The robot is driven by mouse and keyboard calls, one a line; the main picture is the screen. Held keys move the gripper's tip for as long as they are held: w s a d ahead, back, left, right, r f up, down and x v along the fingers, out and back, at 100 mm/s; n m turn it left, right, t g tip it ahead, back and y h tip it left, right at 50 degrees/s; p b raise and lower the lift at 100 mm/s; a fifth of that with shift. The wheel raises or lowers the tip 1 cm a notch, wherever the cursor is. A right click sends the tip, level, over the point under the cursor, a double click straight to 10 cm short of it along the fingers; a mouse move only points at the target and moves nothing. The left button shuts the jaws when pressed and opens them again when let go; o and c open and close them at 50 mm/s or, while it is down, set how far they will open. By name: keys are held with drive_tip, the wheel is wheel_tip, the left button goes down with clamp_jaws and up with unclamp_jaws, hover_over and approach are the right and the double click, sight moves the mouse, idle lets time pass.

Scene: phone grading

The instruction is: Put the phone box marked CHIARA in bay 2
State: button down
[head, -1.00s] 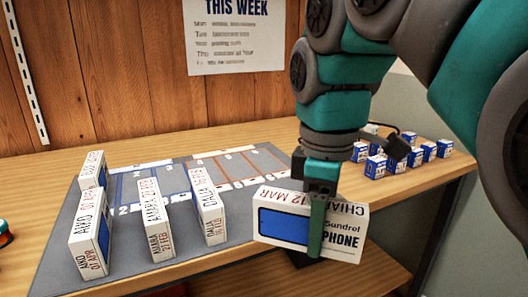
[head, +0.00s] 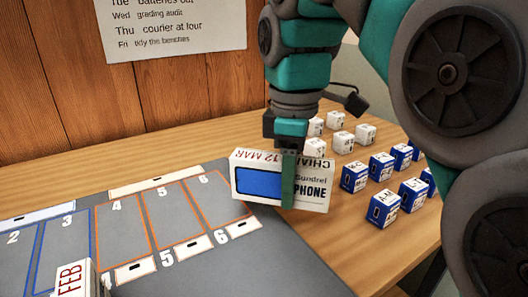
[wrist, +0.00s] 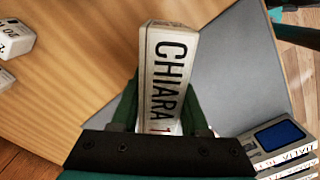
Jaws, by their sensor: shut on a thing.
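The phone box marked CHIARA (head: 258,181) is white with a blue panel, "12 MAR" and "PHONE" on it. My gripper (head: 288,182) is shut on it and holds it beside the right end of the grey mat; whether it touches anything below is unclear. In the wrist view the CHIARA side of the box (wrist: 168,75) shows between the fingers of my gripper (wrist: 160,112). Bay 2 (head: 14,265) is a blue-outlined strip on the mat at the far left of the head view, cut off by the picture edge. Its visible part looks empty.
Bays 4 to 6, outlined in orange, look empty. A standing box with "FEB" (head: 75,282) shows at the lower left; stacked-looking boxes, one marked DALIA (wrist: 285,158), show in the wrist view. Several small blue and white boxes (head: 382,166) stand on the wooden table at right.

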drive_tip(key=w, duration=0.4)
drive_tip(key=w+p, duration=0.1)
drive_tip(key=w, duration=0.3)
drive_tip(key=w+f, duration=0.1)
drive_tip(key=w, duration=0.3)
drive_tip(key=shift+w+d, duration=0.3)
drive_tip(key=shift+d, duration=0.1)
wheel_tip(320, 180, down, 2)
drive_tip(key=shift+f+b, duration=0.1)
drive_tip(key=shift+b, duration=0.5)
drive_tip(key=shift+f, duration=0.7)
drive_tip(key=shift+f, duration=0.15)
drive_tip(key=shift+c, duration=2)
unclamp_jaws()
